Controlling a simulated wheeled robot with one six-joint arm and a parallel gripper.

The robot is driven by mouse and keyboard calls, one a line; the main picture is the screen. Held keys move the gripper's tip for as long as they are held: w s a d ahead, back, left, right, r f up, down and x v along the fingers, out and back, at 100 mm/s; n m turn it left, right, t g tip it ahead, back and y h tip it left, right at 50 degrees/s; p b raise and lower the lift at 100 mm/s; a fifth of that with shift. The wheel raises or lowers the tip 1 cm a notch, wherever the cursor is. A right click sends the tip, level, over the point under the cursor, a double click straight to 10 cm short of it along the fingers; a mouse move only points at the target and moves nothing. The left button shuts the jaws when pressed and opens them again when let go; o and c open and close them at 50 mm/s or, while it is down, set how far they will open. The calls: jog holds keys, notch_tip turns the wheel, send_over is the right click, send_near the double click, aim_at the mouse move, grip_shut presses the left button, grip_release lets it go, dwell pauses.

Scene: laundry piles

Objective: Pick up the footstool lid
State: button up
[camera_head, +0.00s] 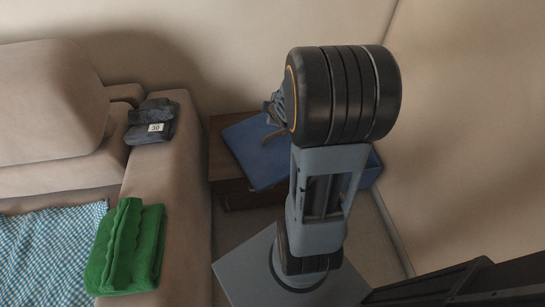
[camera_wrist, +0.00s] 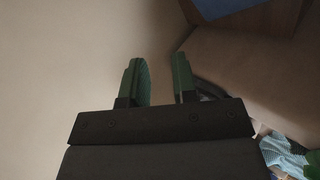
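A flat blue panel (camera_head: 252,158), which looks like the footstool lid, lies on a brown wooden box (camera_head: 224,172) between the sofa arm and the wall. My arm hides its right part in the head view. A blue patch at the top of the wrist view (camera_wrist: 215,8) seems to be the same panel, beside brown wood (camera_wrist: 275,14). My gripper (camera_wrist: 161,65) is open, with nothing between its two green-looking fingers. It is apart from the panel.
A beige sofa (camera_head: 165,185) stands at left, with dark folded cloth (camera_head: 150,122) and a green folded cloth (camera_head: 127,245) on its arm. A blue checked cloth (camera_head: 45,245) lies on the seat. Walls close off the back and right.

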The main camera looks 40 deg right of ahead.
jog(key=d+f+n+t+b, duration=0.2)
jog(key=d+f+n+b, duration=0.25)
jog(key=f, duration=0.85)
jog(key=n+t+y+b, duration=0.3)
jog(key=n+b, duration=0.1)
jog(key=b, duration=0.3)
send_near(274, 135)
jog(key=b+x, duration=0.1)
jog(key=x, duration=0.3)
jog(key=shift+w+d+f+b, duration=0.1)
jog(key=shift+w+f+b, duration=0.2)
jog(key=shift+w, duration=0.4)
jog(key=b+x, duration=0.2)
jog(key=x, duration=0.2)
jog(key=shift+s+d+f, duration=0.1)
jog(key=shift+f, duration=0.05)
jog(key=shift+w+f, duration=0.1)
jog(key=shift+w, duration=0.45)
grip_shut()
